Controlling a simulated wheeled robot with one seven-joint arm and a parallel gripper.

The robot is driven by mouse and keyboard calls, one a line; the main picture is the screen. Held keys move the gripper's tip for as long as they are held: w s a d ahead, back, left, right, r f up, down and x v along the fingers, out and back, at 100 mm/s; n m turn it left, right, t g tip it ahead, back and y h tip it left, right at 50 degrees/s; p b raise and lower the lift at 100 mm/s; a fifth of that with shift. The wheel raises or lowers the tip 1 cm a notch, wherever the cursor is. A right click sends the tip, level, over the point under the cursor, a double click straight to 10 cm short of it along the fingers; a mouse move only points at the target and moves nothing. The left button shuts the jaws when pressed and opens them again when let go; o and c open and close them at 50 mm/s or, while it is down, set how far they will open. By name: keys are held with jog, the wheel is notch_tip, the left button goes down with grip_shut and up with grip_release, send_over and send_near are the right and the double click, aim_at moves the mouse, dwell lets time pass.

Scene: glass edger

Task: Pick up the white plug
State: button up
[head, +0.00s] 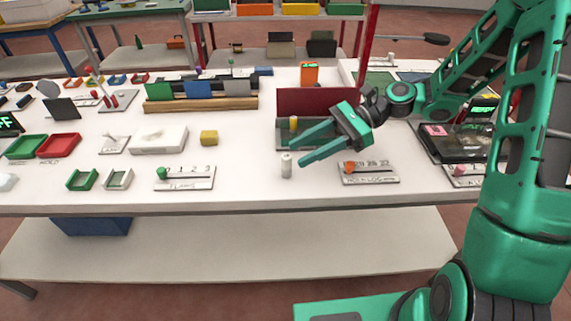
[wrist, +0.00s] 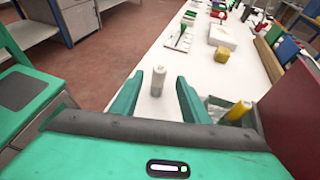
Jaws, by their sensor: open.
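The white plug (head: 286,165) stands upright on the white table near its front edge, left of the number plate with the orange peg. It also shows in the wrist view (wrist: 158,81), between and beyond the fingertips. My gripper (head: 301,146) is open and empty, its two green fingers pointing left. In the head view the nearer fingertip is just right of the plug. In the wrist view my gripper (wrist: 158,86) has one finger on each side of the plug's line, with space on both sides. I cannot tell the exact height of the fingers above the table.
A dark tray (head: 283,137) with a yellow cylinder (head: 293,123) and a dark red panel (head: 303,101) stand behind my gripper. A yellow block (head: 209,137) lies further left. The plate with the orange peg (head: 371,180) is to the right. Table around the plug is clear.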

aim_at(291, 156)
jog(key=shift+x, duration=2.7)
jog(key=shift+r, duration=0.1)
grip_shut()
